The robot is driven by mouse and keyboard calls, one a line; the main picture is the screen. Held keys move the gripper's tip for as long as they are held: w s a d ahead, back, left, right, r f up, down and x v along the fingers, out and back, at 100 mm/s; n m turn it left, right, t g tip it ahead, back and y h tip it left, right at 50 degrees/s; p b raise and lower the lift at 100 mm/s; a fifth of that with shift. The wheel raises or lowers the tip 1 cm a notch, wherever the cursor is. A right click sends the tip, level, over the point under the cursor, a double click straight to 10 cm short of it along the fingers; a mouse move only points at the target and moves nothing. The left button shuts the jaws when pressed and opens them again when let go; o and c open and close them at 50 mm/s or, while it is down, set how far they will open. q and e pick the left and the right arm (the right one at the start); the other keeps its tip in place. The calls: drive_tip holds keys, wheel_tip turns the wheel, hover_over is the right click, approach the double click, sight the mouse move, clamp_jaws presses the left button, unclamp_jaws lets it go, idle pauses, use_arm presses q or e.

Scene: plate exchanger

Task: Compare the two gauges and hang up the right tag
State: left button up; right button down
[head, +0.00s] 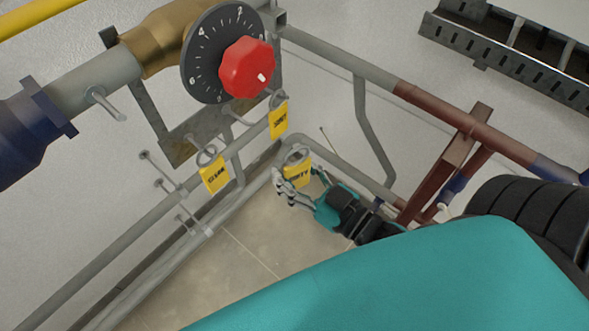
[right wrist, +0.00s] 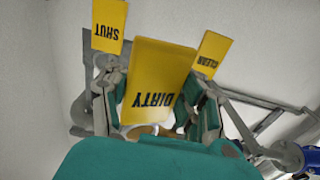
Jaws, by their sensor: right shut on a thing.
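My right gripper (head: 299,186) is shut on the yellow DIRTY tag (head: 298,170), below the pipe rack. The tag also shows large between the fingers in the right wrist view (right wrist: 160,75). A yellow SHUT tag (head: 279,121) hangs above it, and a yellow CLEAN tag (head: 214,176) hangs to its left, both on the bracket. In the right wrist view, the SHUT tag (right wrist: 108,28) is at the left and the CLEAN tag (right wrist: 211,53) at the right. I see no gauge that I can be sure of. My left gripper is not in view.
A black numbered dial (head: 203,70) with a red knob (head: 247,68) sits on a brass valve (head: 160,38). Grey pegs (head: 165,187) stick out at the left. Pipes (head: 330,53) run around the corner. The tiled floor (head: 245,250) is clear.

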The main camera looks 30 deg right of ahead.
drive_tip(key=p+x, duration=0.3)
drive_tip(key=x, duration=0.9)
drive_tip(key=shift+w+a, duration=0.15)
drive_tip(key=shift+a, duration=0.1)
idle(2.7)
idle(0.4)
drive_tip(key=p+v, duration=0.2)
drive_tip(key=v, duration=0.6)
drive_tip(key=shift+r, duration=0.3)
idle(0.7)
idle(0.9)
